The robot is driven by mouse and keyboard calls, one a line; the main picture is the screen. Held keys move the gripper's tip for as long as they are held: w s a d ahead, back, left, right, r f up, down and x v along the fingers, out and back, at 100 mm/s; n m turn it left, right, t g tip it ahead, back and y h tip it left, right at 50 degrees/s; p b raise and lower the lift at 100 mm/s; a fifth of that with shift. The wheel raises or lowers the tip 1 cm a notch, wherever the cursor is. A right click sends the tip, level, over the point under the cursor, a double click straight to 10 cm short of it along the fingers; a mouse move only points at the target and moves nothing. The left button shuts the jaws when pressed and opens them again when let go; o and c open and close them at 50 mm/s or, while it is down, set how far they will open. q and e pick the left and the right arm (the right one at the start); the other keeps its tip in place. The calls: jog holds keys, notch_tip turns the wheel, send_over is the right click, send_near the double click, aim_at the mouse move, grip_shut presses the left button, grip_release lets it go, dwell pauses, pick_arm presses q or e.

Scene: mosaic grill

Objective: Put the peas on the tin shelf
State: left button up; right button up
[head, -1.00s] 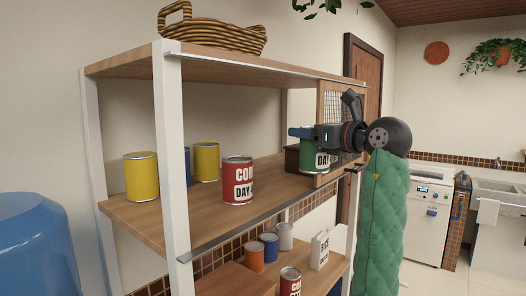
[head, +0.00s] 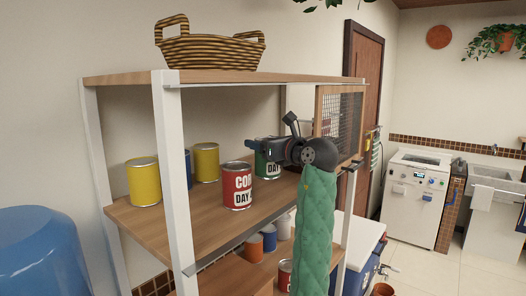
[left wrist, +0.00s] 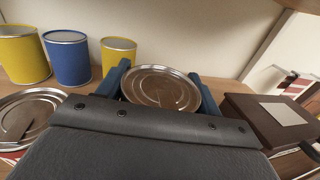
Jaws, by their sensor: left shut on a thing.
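A green can with a white DAY label (head: 268,168), whose product name is hidden, is over the middle shelf board (head: 160,222). My left gripper (head: 274,151) is shut on it from the right; I cannot tell whether its base touches the board. In the left wrist view its metal lid (left wrist: 160,88) lies between the two blue fingers. A red CORN can (head: 237,186) stands just left and in front of it. Two yellow cans (head: 143,183) (head: 206,163) stand farther left, with a blue can (left wrist: 68,58) between them. My right gripper is not in view.
A dark brown box (left wrist: 270,118) lies right of the held can. A mesh door panel (head: 338,122) stands at the shelf's right end. A white front post (head: 172,160) and the top board (head: 220,76) with a basket (head: 210,50) bound the space.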

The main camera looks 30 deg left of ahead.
pick_arm(q)
jog(key=shift+f, duration=0.3)
jog(key=shift+f+p, duration=0.55)
jog(key=shift+p, duration=0.05)
jog(key=shift+f+p, duration=0.3)
jog(key=shift+f, duration=0.15)
jog(key=shift+a+f+p, duration=0.1)
jog(key=shift+f+p, duration=0.35)
jog(key=shift+p, duration=0.15)
jog(key=shift+a+f, duration=0.1)
jog(key=shift+f, duration=0.25)
jog(key=shift+f, duration=0.1)
jog(key=o, duration=1.4)
